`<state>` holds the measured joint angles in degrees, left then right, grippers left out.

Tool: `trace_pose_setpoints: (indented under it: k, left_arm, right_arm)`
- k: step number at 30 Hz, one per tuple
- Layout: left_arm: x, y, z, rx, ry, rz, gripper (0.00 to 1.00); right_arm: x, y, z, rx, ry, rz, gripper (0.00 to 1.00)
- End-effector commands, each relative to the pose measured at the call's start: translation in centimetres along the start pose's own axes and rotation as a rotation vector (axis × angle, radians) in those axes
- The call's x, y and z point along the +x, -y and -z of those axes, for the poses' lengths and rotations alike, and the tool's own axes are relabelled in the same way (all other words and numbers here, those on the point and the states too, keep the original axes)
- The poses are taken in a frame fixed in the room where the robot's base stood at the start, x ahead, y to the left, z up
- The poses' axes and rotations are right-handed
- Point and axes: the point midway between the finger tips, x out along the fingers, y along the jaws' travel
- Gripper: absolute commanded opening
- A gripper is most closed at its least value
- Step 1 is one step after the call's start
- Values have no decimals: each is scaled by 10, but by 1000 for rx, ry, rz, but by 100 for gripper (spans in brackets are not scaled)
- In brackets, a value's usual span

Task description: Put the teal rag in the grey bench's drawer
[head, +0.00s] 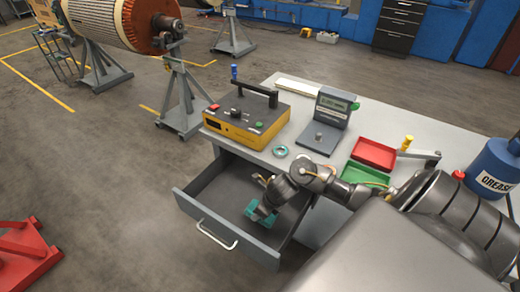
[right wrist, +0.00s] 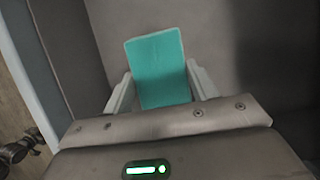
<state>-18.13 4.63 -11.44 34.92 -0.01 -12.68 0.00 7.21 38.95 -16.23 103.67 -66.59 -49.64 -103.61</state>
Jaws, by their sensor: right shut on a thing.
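The teal rag (head: 262,219) is inside the open drawer (head: 203,210) of the grey bench (head: 408,165). In the right wrist view the rag (right wrist: 158,62) lies between the two pale fingers of my right gripper (right wrist: 160,92), which is shut on it. In the head view my right gripper (head: 264,212) reaches down into the drawer and partly covers the rag. I cannot tell whether the rag touches the drawer floor. My left gripper is not in view.
A yellow box (head: 246,120) with a black handle, a small scale (head: 325,118), a teal ring (head: 280,151), a red tray (head: 374,153), a green tray (head: 364,176) and a blue grease drum (head: 494,167) stand on the bench.

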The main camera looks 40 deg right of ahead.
Motion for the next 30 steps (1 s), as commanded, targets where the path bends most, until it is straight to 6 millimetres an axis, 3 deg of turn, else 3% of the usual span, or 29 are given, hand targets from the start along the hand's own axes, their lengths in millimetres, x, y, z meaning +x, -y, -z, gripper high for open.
trace_pose_setpoints:
  k: [9,16,27,28,30]
  left_arm:
    - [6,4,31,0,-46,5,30]
    - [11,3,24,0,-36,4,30]
    - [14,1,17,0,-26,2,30]
    - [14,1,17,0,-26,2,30]
    - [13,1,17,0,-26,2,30]
  right_arm:
    - [19,-1,8,0,-1,-2,36]
    - [45,0,18,2,0,-1,36]
    - [49,0,20,-2,1,0,36]
    - [49,0,20,-2,1,0,59]
    - [48,0,19,-2,1,0,68]
